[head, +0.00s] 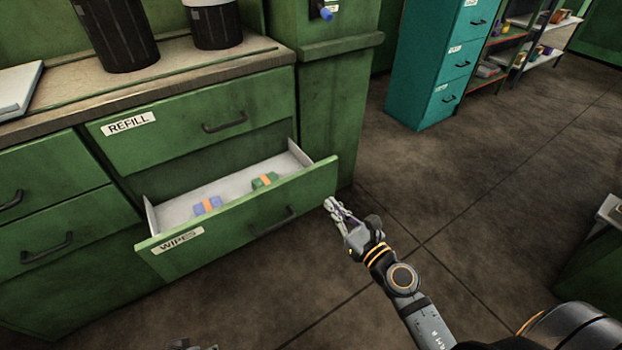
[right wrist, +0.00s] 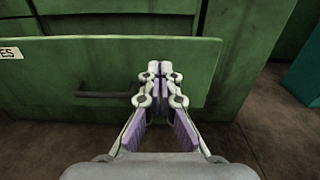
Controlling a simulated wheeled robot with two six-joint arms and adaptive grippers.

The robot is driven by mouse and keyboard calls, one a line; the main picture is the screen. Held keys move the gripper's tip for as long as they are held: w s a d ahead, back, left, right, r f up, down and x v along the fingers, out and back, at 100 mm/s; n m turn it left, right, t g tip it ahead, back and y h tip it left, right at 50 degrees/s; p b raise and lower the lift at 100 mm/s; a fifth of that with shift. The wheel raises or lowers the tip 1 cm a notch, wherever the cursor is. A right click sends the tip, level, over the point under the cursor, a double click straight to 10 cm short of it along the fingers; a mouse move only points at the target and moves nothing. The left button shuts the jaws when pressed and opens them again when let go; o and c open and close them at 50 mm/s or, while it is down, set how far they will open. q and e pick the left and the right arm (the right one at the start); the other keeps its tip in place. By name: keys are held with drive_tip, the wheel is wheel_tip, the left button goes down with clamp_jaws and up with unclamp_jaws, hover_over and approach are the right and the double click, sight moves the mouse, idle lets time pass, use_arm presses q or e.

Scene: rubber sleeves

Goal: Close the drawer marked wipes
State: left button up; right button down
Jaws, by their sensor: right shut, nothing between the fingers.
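The green drawer marked wipes (head: 245,217) is pulled out of the cabinet in the head view. Its white inside shows, with a blue and orange item (head: 207,205) and a green and orange item (head: 265,181) in it. Its dark bar handle (head: 273,222) is on the front; in the right wrist view the handle (right wrist: 104,94) lies left of the fingertips. My right gripper (head: 331,205) is shut and empty, close to the right part of the drawer front; the right wrist view also shows it (right wrist: 158,68). Whether it touches the front I cannot tell.
The drawer marked refill (head: 190,127) above is shut. A wooden counter (head: 180,75) holds dark containers (head: 118,35). A teal cabinet (head: 433,65) and shelves stand at the back right. The floor (head: 480,180) right of the drawer is clear.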

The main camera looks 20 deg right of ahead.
sight(304, 175)
drive_tip(key=x, duration=0.9)
drive_tip(key=shift+w+a+f+p, duration=0.1)
drive_tip(key=shift+w+p, duration=0.2)
drive_tip(key=shift+p, duration=0.05)
use_arm(q)
drive_tip(key=shift+s+a+r+g, duration=0.2)
drive_tip(key=shift+a+r+g, duration=0.1)
drive_tip(key=shift+r, duration=0.35)
use_arm(e)
drive_tip(key=shift+w+a, duration=0.1)
drive_tip(key=shift+w, duration=0.25)
